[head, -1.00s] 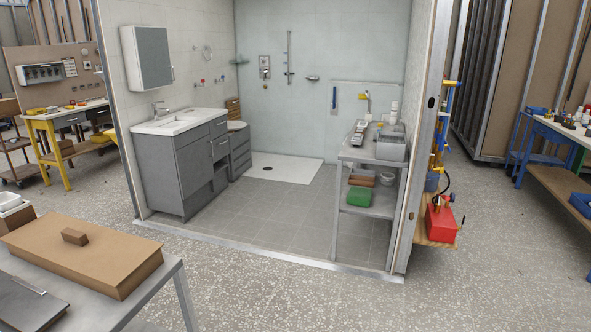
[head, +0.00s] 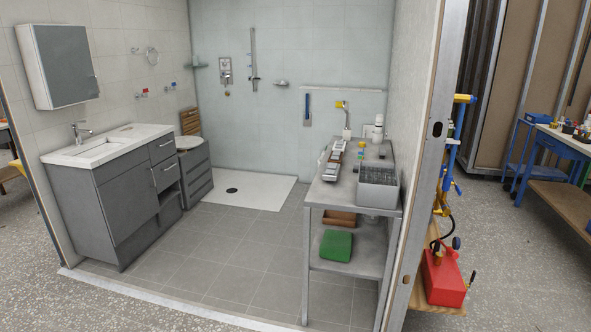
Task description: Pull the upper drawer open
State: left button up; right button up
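The grey vanity cabinet (head: 125,200) stands against the left wall under a white basin top. At its right end are two stacked drawer fronts, an upper drawer (head: 161,149) and a lower drawer (head: 167,174), both of which look shut. Each seems to have a thin bright handle. An open niche shows below them. It cannot be told whether the task's drawer is this one or one in the low grey drawer unit (head: 197,178) beside the vanity. Neither of my grippers is in view, and the vanity stands some distance ahead to the left.
The tiled floor (head: 235,245) between vanity and bench is clear, with a low pale threshold (head: 150,303) at the pod's front. A metal bench (head: 318,202) with a grey crate (head: 377,190) stands at right, beside the pod's wall edge (head: 425,180). A white shower tray (head: 262,190) lies behind.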

aim_at(164, 147)
jog(key=i+l, duration=0.45)
jog(key=l, duration=0.15)
jog(key=i+l+z, duration=0.1)
jog(key=i+l, duration=0.35)
jog(key=l, duration=0.2)
jog(key=i+l, duration=0.55)
jog(key=l, duration=0.4)
jog(key=u, duration=1.25)
jog(key=i+j+u, duration=0.25)
jog(key=i+u, duration=0.2)
jog(key=i, duration=0.55)
jog(key=i+l+u, duration=0.1)
jog(key=i+u, duration=0.35)
jog(key=i, duration=0.5)
jog(key=i+l+z, duration=0.1)
jog(key=i+z, duration=0.3)
jog(key=i, duration=0.25)
jog(key=i+z, duration=0.4)
jog(key=i, duration=0.25)
jog(key=i+j+z, duration=0.4)
jog(key=i, duration=0.25)
jog(key=i+l, duration=0.15)
jog(key=i, duration=0.35)
jog(key=i+l+u, duration=0.1)
jog(key=i, duration=0.4)
jog(key=i+l, duration=0.25)
jog(key=i, duration=0.25)
jog(key=u, duration=0.05)
